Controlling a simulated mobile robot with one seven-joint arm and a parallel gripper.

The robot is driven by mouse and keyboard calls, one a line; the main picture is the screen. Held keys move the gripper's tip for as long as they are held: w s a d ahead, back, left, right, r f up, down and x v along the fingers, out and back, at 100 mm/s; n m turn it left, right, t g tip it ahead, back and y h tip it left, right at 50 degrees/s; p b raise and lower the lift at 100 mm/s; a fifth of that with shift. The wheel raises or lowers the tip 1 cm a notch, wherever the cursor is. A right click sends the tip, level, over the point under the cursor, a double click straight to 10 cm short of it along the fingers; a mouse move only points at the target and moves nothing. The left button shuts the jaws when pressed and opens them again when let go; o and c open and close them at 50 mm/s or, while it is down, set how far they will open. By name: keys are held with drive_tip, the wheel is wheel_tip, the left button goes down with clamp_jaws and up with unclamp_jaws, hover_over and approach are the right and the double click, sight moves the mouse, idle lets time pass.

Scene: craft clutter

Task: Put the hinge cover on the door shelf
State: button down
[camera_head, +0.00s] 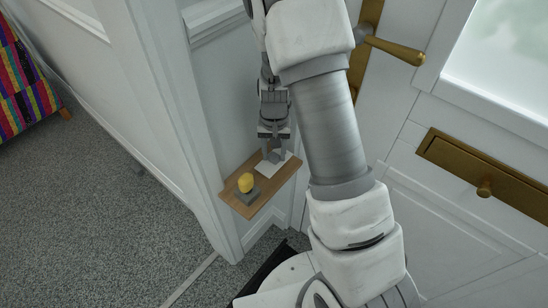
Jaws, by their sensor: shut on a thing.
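The door shelf (232,203) is a small wooden board fixed to the white wall beside the door. My gripper (274,155) points down over its back right part, shut on a pale grey, flat piece, which I take to be the hinge cover (266,169). The piece is at the shelf's surface; I cannot tell if it rests on the wood or hangs just above it. My fingers hide part of it.
The white door at right has a brass handle (397,49) and a brass letter plate (480,178). Speckled grey floor lies below.

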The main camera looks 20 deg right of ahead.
drive_tip(key=shift+f, duration=0.65)
drive_tip(key=shift+f, duration=0.15)
drive_tip(key=shift+c, duration=1.8)
unclamp_jaws()
wheel_tip(320, 180, up, 13)
drive_tip(key=p, duration=0.4)
wheel_tip(320, 180, up, 15)
drive_tip(key=n+t+y, duration=0.1)
drive_tip(key=n+t, duration=0.1)
drive_tip(key=t, duration=0.1)
hover_over(274, 155)
drive_tip(key=s, duration=0.8)
drive_tip(key=s+r+t, duration=0.1)
drive_tip(key=s+r, duration=0.2)
drive_tip(key=s, duration=0.3)
drive_tip(key=s+r+n+t+h, duration=0.1)
drive_tip(key=s+r, duration=0.2)
drive_tip(key=s, duration=0.3)
drive_tip(key=shift+s+r+t, duration=0.3)
